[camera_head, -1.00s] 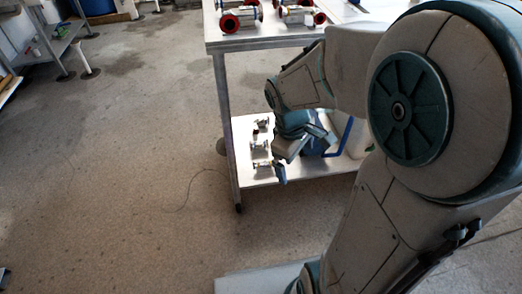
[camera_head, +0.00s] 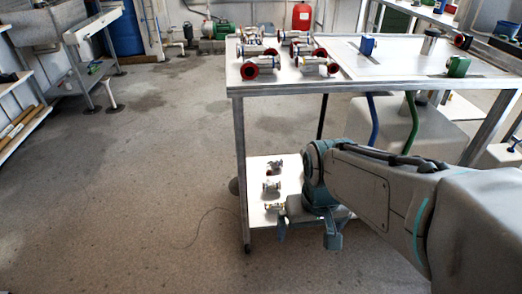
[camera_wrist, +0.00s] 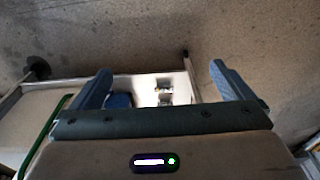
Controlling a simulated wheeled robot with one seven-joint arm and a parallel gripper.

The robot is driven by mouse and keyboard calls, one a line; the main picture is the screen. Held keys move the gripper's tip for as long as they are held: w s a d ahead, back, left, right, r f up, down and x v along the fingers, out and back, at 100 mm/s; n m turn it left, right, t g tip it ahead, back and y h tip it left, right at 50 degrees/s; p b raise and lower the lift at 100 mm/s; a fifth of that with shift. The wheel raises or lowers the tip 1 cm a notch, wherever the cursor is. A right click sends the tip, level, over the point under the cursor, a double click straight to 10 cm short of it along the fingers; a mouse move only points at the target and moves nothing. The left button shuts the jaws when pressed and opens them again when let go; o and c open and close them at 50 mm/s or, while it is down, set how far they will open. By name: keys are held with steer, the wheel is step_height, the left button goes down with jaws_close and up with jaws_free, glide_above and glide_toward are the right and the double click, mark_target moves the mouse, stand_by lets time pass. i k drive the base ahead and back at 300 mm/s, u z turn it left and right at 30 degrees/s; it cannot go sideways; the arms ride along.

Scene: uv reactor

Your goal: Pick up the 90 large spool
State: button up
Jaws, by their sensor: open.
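Several spools with red flanges stand on the table top in the head view, among them a larger one at the front left (camera_head: 260,67) and another to its right (camera_head: 318,66). Smaller metal spools (camera_head: 271,187) sit in a row on the lower shelf. I cannot tell which one is the 90 large spool. My gripper (camera_head: 308,236) is open and empty, low at the front edge of the lower shelf, below the table top. In the wrist view its two fingers (camera_wrist: 162,78) are apart, with small pieces on the white shelf showing between them, too small to tell.
The table (camera_head: 236,92) has a metal frame, and its front left leg (camera_head: 243,180) stands left of my gripper. Blue (camera_head: 368,45) and green (camera_head: 458,66) valve-like parts are on its right side. A sink (camera_head: 50,22) is far left. The floor on the left is free.

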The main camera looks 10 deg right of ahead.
mark_target(270, 188)
steer(key=u, duration=0.15)
steer(key=k, duration=0.25)
steer(key=u, duration=1)
steer(key=k, duration=1.05)
steer(key=u, duration=0.95)
steer(key=i, duration=0.9)
steer(key=z, duration=0.35)
steer(key=i, duration=1.35)
steer(key=z, duration=1.65)
steer(key=i, duration=0.75)
steer(key=z, duration=0.75)
